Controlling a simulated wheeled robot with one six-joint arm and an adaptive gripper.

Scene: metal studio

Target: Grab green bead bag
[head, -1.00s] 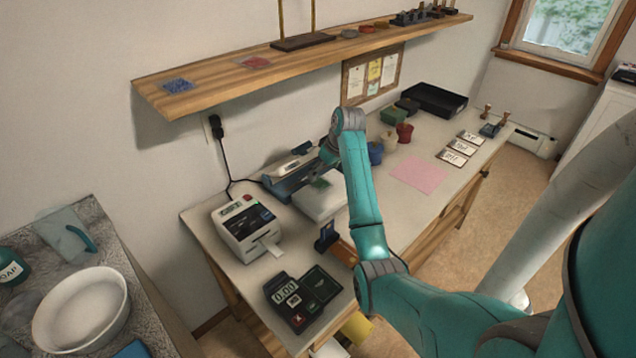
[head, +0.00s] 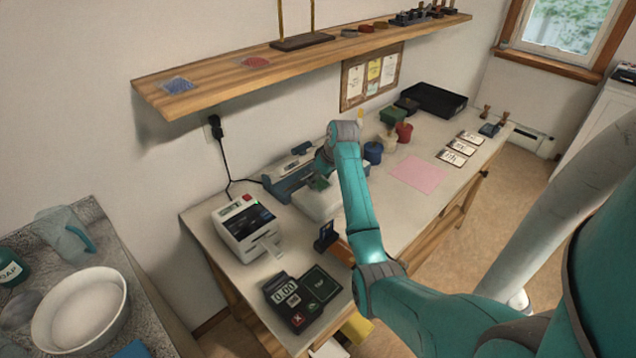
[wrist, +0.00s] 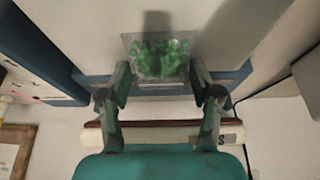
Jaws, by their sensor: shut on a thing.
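The green bead bag (wrist: 160,58) is a small clear bag of green beads. In the wrist view it sits between the fingertips of my gripper (wrist: 160,78), which is shut on it. In the head view the green bag (head: 319,184) shows just below my gripper (head: 322,168), over the white block-like surface (head: 318,205) beside the blue sealer (head: 290,178). I cannot tell whether the bag still touches that surface. My forearm hides part of this area.
A label printer (head: 245,222) and a scale (head: 300,298) stand at the left of the bench. Blue (head: 373,152) and red (head: 404,131) cups and a pink mat (head: 419,174) lie to the right. A shelf (head: 220,85) overhangs the back, holding blue (head: 177,85) and red (head: 254,62) bead bags.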

